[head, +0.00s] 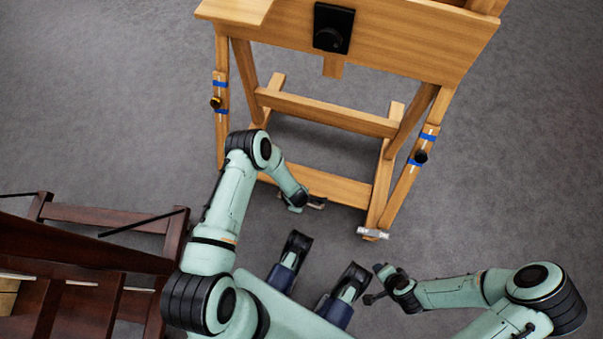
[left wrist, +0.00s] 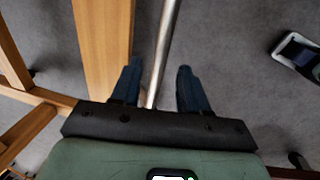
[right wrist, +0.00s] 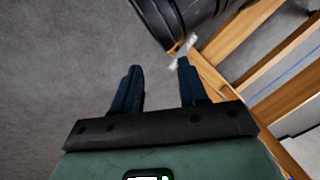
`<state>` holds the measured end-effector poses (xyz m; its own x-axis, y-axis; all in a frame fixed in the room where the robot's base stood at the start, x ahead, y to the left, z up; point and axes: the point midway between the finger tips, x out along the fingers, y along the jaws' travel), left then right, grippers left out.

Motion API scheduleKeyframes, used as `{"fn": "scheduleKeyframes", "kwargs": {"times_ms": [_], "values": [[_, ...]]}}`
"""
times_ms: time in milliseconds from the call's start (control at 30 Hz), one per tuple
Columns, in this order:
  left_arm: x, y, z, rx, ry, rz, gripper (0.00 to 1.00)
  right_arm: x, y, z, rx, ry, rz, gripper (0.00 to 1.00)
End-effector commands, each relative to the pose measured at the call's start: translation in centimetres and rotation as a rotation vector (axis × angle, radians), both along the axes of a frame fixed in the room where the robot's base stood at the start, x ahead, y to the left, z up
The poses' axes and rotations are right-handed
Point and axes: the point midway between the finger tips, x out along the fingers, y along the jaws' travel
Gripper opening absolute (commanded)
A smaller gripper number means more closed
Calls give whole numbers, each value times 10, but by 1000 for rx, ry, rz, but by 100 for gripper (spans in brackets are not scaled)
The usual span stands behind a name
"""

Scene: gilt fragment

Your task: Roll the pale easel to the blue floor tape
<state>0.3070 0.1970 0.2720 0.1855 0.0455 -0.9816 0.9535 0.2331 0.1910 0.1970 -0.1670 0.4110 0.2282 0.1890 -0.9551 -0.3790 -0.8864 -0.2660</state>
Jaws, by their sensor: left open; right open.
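The pale easel (head: 310,187) stands upright in the upper middle of the head view, its top cut off. Blue bands and dark knobs mark its legs, and a silvery fitting (head: 373,233) sits at its right foot. My left gripper (head: 302,204) is open by the low front beam. In the left wrist view a metal rod (left wrist: 164,45) shows between its fingers, beside a pale beam (left wrist: 103,45); contact is unclear. My right gripper (head: 372,284) is open and empty, apart from the easel. A thin blue line (right wrist: 297,68), possibly the floor tape, shows beyond the easel in the right wrist view.
A dark reddish wooden frame (head: 105,218) stands at the lower left of the head view, near my left arm. Grey floor (head: 530,160) is clear to the easel's right and left.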

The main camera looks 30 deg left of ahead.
Motion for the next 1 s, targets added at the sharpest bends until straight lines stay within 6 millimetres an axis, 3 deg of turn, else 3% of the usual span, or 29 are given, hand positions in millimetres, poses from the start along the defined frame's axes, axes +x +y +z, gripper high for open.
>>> {"fn": "scheduleKeyframes", "kwargs": {"times_ms": [33, 200, 533, 567, 700, 1000], "values": [[1, 1, -10, 1, 1, 1, 44, 4, -2, -5, -5, -10, -4, 43], [4, 1, -24, 0, 1, 0, 44, 14, -7, -10, -18, -36, -15, 43], [5, 1, -26, 0, 0, -1, 44, 17, -9, -10, -21, -44, -18, 43], [5, 1, -26, 0, 0, -1, 41, 17, -9, -10, -21, -44, -18, 43], [5, 1, -26, 0, 0, -1, 0, 16, -9, -10, -21, -43, -18, 43], [7, 2, -26, 0, -1, -1, 0, 18, -9, -12, -24, -46, -19, 43]]}}
